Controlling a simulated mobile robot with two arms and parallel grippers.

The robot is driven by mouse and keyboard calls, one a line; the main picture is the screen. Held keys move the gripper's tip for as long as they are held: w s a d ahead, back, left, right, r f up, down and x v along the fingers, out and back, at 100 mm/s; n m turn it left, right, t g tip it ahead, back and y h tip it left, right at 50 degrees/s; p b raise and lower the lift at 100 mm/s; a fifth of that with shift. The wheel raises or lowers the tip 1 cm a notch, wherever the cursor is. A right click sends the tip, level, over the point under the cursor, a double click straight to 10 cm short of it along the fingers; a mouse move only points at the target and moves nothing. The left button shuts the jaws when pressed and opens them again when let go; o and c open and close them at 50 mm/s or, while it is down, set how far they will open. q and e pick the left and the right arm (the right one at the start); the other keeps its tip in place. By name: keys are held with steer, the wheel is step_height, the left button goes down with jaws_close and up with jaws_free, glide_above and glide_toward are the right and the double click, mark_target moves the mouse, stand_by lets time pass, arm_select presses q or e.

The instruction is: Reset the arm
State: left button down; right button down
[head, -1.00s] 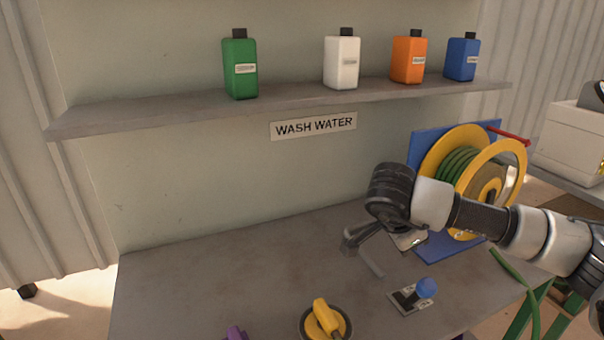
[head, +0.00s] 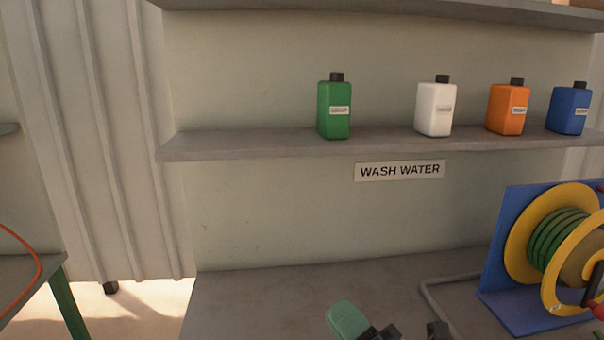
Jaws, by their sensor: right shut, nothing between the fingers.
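My right gripper (head: 350,320) shows only in part at the bottom edge of the head view, as a green piece with black parts beside it. It is shut with nothing between its fingers. It stands in front of the grey table (head: 250,298), apart from the hose reel. The rest of my right arm is mostly below the picture. My left gripper is not in view.
A hose reel (head: 560,240) with a blue frame stands at the right, beside a bent grey pipe (head: 430,290). The shelf (head: 260,145) holds green (head: 334,108), white (head: 435,108), orange (head: 508,108) and blue (head: 569,110) bottles. A "WASH WATER" sign (head: 400,170) hangs below.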

steer(key=d+f+m+g+h, duration=0.2)
steer(key=d+f+m+h, duration=0.9)
steer(key=f+m+h, duration=0.6)
steer(key=s+d+f+m+g+y, duration=0.1)
steer(key=s+d+f+m+g, duration=0.1)
steer(key=s+f+m+g, duration=0.6)
steer(key=s+d+f+m+g, duration=0.15)
steer(key=s+f+g, duration=0.3)
steer(key=s, duration=0.65)
step_height(320, 180, down, 28)
steer(key=s+g, duration=0.1)
steer(key=s, duration=0.1)
steer(key=s+d+f+g, duration=0.1)
steer(key=s+d+f, duration=0.2)
steer(key=s+f, duration=1)
steer(key=shift+s+d+f+n, duration=0.15)
steer(key=shift+s+f+n, duration=0.25)
steer(key=shift+s, duration=0.55)
